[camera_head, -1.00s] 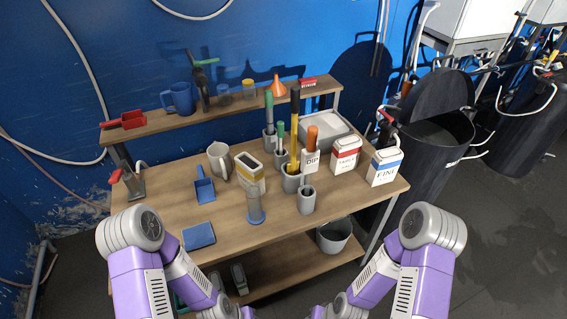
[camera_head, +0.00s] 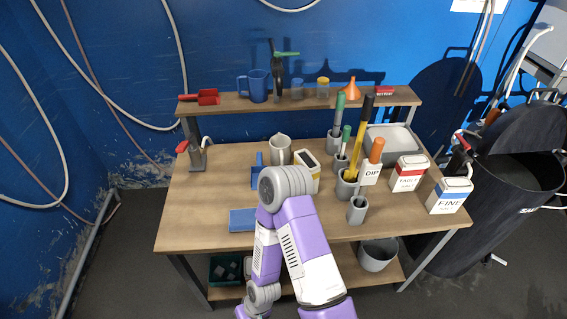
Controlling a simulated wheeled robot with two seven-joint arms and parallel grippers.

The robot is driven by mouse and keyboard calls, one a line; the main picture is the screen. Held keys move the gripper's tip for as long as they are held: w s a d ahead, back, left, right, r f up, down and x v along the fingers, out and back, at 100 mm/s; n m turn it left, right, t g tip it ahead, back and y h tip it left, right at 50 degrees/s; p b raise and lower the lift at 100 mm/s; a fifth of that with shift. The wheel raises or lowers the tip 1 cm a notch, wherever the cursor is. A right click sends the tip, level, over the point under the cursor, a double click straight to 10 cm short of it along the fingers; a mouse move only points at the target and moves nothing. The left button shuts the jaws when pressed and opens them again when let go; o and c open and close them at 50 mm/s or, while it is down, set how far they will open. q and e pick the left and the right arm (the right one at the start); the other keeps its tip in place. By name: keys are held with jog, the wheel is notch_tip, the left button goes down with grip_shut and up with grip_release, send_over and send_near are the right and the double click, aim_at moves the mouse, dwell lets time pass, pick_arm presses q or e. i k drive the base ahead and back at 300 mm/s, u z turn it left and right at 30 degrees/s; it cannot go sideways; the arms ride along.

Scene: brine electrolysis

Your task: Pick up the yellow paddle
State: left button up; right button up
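The yellow paddle (camera_head: 357,146) stands upright and slightly tilted in a grey cup (camera_head: 346,188) on the workbench. Its shaft is yellow and its upper end is black. Its lower end is hidden inside the cup. One of my purple and grey arms rises from the bottom of the view, with its elbow in front of the bench's near edge, left of the paddle. Neither gripper shows.
White boxes (camera_head: 449,195) are to the right. A shelf (camera_head: 225,107) runs behind.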

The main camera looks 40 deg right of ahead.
aim_at(350, 176)
jog(key=u, duration=0.9)
jog(key=k, duration=1.35)
jog(key=z, duration=1.6)
jog(key=i, duration=0.2)
jog(key=u, duration=0.05)
